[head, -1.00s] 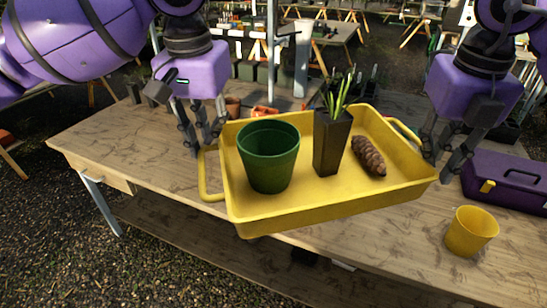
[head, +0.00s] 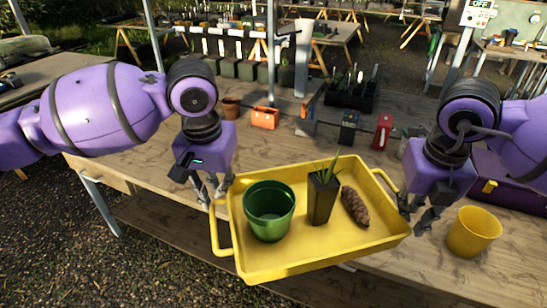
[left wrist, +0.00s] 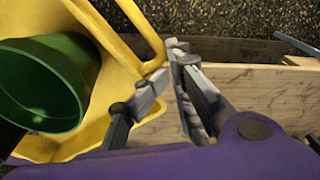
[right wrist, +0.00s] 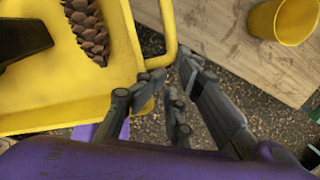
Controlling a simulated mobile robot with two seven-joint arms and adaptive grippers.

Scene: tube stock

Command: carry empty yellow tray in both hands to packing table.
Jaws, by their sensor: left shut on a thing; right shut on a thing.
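The yellow tray (head: 290,262) is in front of me at the near edge of the wooden table, and partly juts past that edge. It is not empty: it holds a green pot (head: 268,212), a dark square pot with a spiky plant (head: 321,200) and a brown pine cone (head: 355,206). My left gripper (head: 216,197) is shut on the tray's left handle, which also shows in the left wrist view (left wrist: 140,38). My right gripper (head: 414,214) is shut on the right handle, seen in the right wrist view (right wrist: 169,38). I cannot tell the tray's height over the table.
A yellow cup (head: 474,232) stands on the table (head: 130,172) right of the tray, near a purple toolbox (head: 508,200). An orange box (head: 265,118), a red item (head: 382,132) and a black crate (head: 350,95) are farther back. Other tables stand beyond; gravel lies at left.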

